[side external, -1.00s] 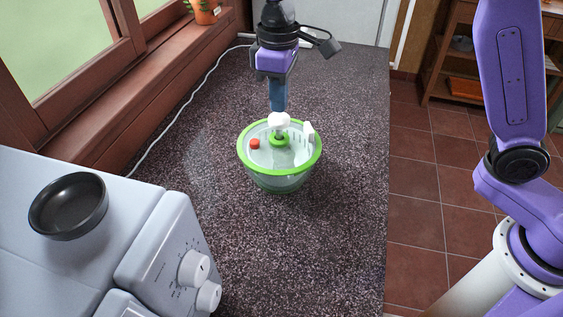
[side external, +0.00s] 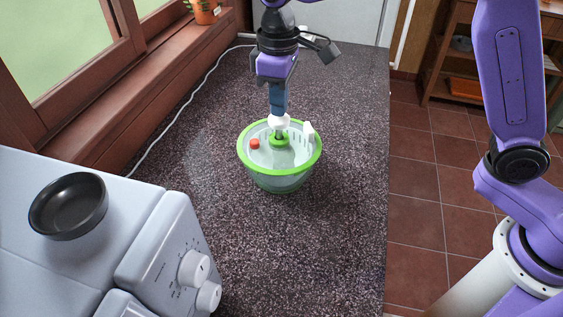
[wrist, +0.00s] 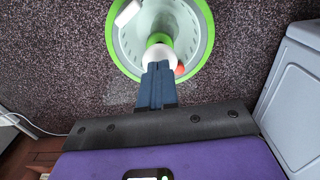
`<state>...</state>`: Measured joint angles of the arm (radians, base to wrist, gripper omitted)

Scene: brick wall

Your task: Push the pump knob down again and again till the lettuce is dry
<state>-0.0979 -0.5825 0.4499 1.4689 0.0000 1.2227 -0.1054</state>
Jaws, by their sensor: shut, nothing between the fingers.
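The salad spinner (side external: 280,172) is a clear bowl with a bright green rim, standing on the dark speckled counter. Its white pump knob (side external: 279,122) rises from a green collar at the middle of the lid. A small red button and a white tab sit on the lid. My gripper (side external: 278,112) is shut and empty, pointing down with its blue fingertips at the top of the knob. In the wrist view the fingertips (wrist: 157,68) overlap the white knob (wrist: 158,55), and they seem to touch it. Lettuce cannot be made out inside the bowl.
A white appliance with dials (side external: 170,255) stands at the lower left, with a black bowl (side external: 68,206) on top. A white cable (side external: 190,108) runs along the window side. The counter around the spinner is clear.

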